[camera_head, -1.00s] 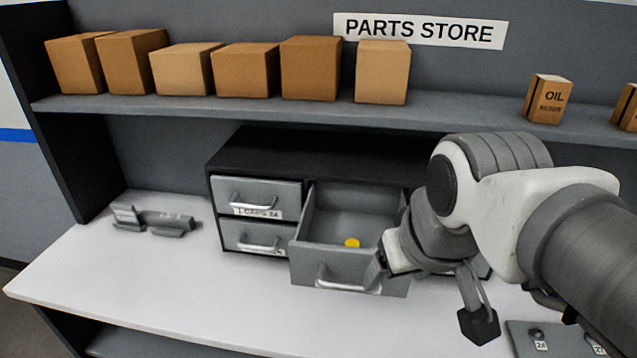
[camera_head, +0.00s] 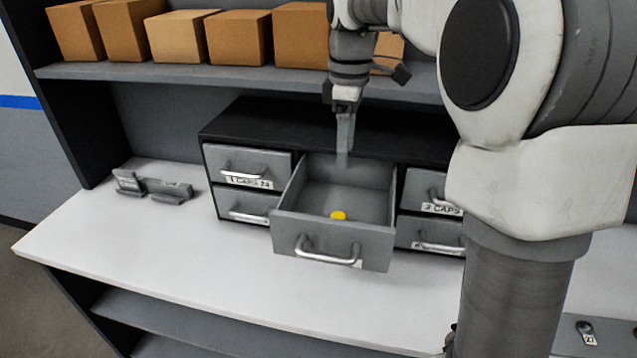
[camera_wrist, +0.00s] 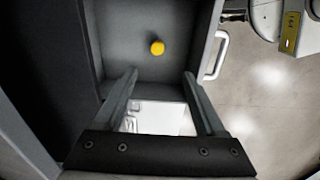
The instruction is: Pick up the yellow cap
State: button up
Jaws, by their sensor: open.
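The yellow cap (camera_head: 338,215) lies on the floor of the pulled-out grey drawer (camera_head: 300,229), toward its front. My gripper (camera_head: 343,158) points down above the back part of the drawer, apart from the cap. In the wrist view my gripper (camera_wrist: 160,76) has its two fingers spread wide with nothing held between them.
The black drawer cabinet (camera_head: 250,125) has several other closed drawers around the open one. A shelf (camera_head: 200,74) with cardboard boxes runs above and behind it. A grey bracket-like part (camera_head: 150,187) lies at the left of the white table (camera_head: 170,250), whose front is clear.

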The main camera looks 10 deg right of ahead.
send_over(338, 216)
jog(key=f, duration=1.2)
jog(key=shift+s+d+f, duration=0.2)
jog(key=shift+d, duration=0.05)
jog(key=shift+w+a+f+p, duration=0.15)
jog(key=shift+f+p, duration=0.15)
jog(key=shift+f, duration=1.05)
jog(key=shift+w+a+f+p, duration=0.1)
jog(key=shift+f+p, duration=0.15)
jog(key=shift+f, duration=1.05)
grip_shut()
